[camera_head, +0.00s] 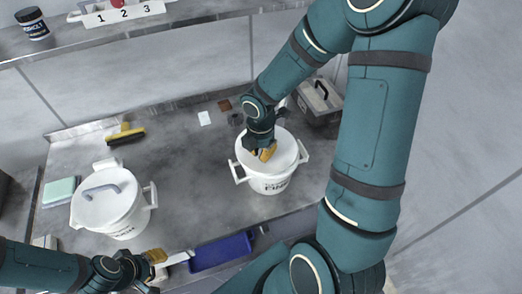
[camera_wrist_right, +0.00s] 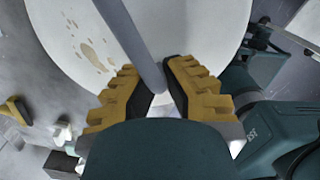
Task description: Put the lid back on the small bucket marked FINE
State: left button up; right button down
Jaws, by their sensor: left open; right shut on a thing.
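The small white bucket marked FINE (camera_head: 270,185) stands upright on the bench, right of its middle. Its white lid (camera_head: 283,147) is over the bucket's mouth; whether it is fully seated or slightly above the rim, I cannot tell. In the right wrist view the lid (camera_wrist_right: 195,25) fills the upper part and has brownish marks. My right gripper (camera_head: 265,153) is shut on the lid's grey handle (camera_wrist_right: 133,40), with a yellow finger on each side. My left gripper (camera_head: 158,264) is open and empty near the bench's front edge, away from the FINE bucket.
A second white bucket (camera_head: 120,222) with a handled lid (camera_head: 103,196) stands at the left. A blue tray (camera_head: 221,251) lies at the front edge. A yellow-and-black brush (camera_head: 125,134), a green pad (camera_head: 59,191) and a dark toolbox (camera_head: 320,100) are around. A shelf (camera_head: 150,24) runs behind.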

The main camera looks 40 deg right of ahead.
jog(key=shift+s+d, duration=0.25)
jog(key=shift+s, duration=0.25)
jog(key=shift+f+p, duration=0.1)
jog(key=shift+p, duration=0.2)
dwell(1.9)
jog(key=shift+c, duration=2.3)
grip_release()
jog(key=shift+r+p, duration=3.45)
jog(key=shift+r, duration=0.05)
